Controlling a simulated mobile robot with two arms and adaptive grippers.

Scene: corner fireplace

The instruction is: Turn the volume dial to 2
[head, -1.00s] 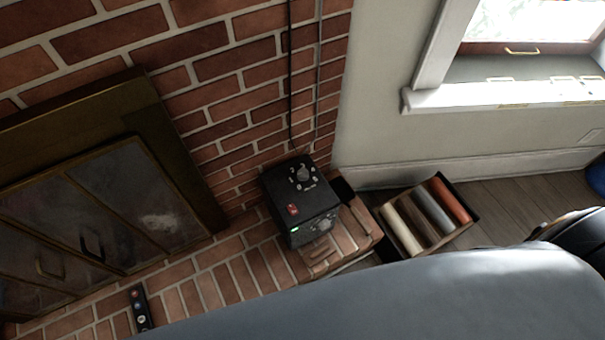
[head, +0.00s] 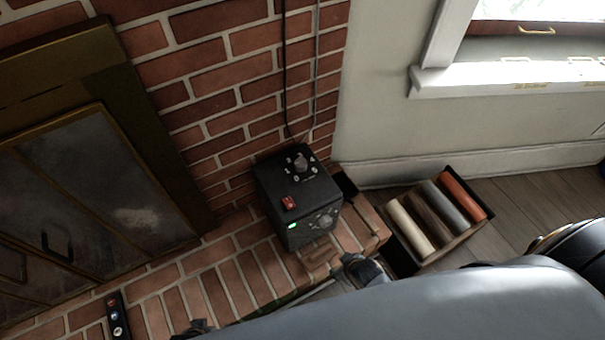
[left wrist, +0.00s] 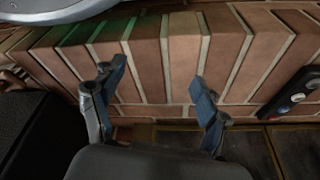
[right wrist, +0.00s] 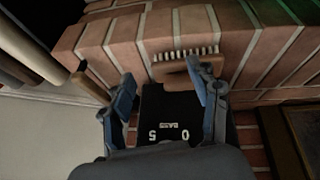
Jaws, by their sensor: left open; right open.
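A black amplifier-like box (head: 275,205) stands on the brick hearth by the wall. Its top has a grey dial (head: 300,165) ringed by white marks and a red switch (head: 288,202); its front has more dials (head: 322,222) and a green light (head: 291,226). The markings are too small to read exactly here. In the right wrist view, my right gripper (right wrist: 167,90) is open, with the box (right wrist: 165,105) showing between and beyond its fingers; white marks include "BASS", 0 and 5. My left gripper (left wrist: 160,85) is open and empty, facing the hearth bricks.
A wooden brush (right wrist: 180,75) lies on the hearth beside the box. A crate (head: 414,262) with several coloured rolls stands on the floor to the right. A remote (head: 116,318) lies on the hearth (head: 195,260) at left, before the fireplace doors (head: 90,200). A cord rises behind the box.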

